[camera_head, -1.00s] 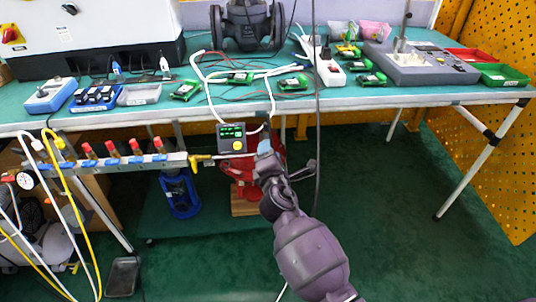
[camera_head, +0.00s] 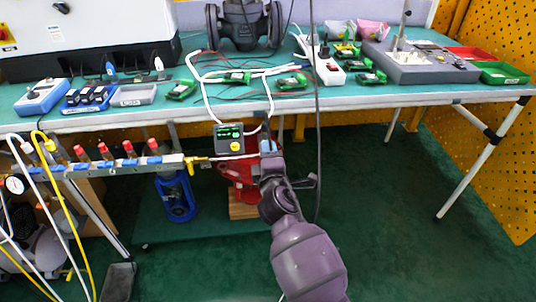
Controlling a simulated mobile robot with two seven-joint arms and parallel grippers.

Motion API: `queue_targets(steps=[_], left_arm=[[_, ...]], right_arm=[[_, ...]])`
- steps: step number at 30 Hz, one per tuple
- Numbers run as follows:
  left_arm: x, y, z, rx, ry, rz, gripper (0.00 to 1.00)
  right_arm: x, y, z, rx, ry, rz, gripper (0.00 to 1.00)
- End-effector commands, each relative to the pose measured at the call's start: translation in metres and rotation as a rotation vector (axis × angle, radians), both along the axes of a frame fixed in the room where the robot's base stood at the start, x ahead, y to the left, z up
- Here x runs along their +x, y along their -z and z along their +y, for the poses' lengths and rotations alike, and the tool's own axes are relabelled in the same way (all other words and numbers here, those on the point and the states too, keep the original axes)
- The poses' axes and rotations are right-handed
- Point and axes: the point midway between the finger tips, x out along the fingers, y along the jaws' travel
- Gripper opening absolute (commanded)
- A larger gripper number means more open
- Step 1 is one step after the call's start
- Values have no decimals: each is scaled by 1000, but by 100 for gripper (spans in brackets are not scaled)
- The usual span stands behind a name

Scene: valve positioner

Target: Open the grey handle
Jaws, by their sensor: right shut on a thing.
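A valve positioner with a lit green screen and a yellow knob (camera_head: 229,138) sits under the front edge of the bench. Red valve parts (camera_head: 240,178) show beside and below it, on a wooden block. My right gripper (camera_head: 268,149) reaches up from the bottom, just right of the positioner. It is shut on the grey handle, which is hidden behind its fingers. How far the handle is turned cannot be seen. My left gripper is not in view.
A manifold with several red valve knobs (camera_head: 105,152) and hoses runs left of the positioner. The green bench (camera_head: 420,92) above carries circuit boards, trays and a grey fixture (camera_head: 422,68). A dark cable hangs right of my gripper. The floor to the right is clear.

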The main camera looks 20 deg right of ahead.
Motion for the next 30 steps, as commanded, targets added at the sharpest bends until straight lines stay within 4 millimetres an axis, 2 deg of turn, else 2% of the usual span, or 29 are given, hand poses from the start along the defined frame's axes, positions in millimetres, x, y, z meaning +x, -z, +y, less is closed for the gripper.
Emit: queue_targets(steps=[8, 9, 13, 23, 30], left_arm=[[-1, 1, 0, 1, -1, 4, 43], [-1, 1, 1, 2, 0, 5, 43], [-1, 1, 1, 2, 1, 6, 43], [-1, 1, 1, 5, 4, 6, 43], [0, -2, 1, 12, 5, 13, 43]], right_arm=[[0, 1, 0, 3, 0, 1, 19], [0, 1, 0, 3, 0, 1, 49], [0, 1, 0, 2, 0, 0, 68], [-3, 0, 1, 1, 0, 0, 68], [-29, -1, 8, 3, 0, 0, 68]])
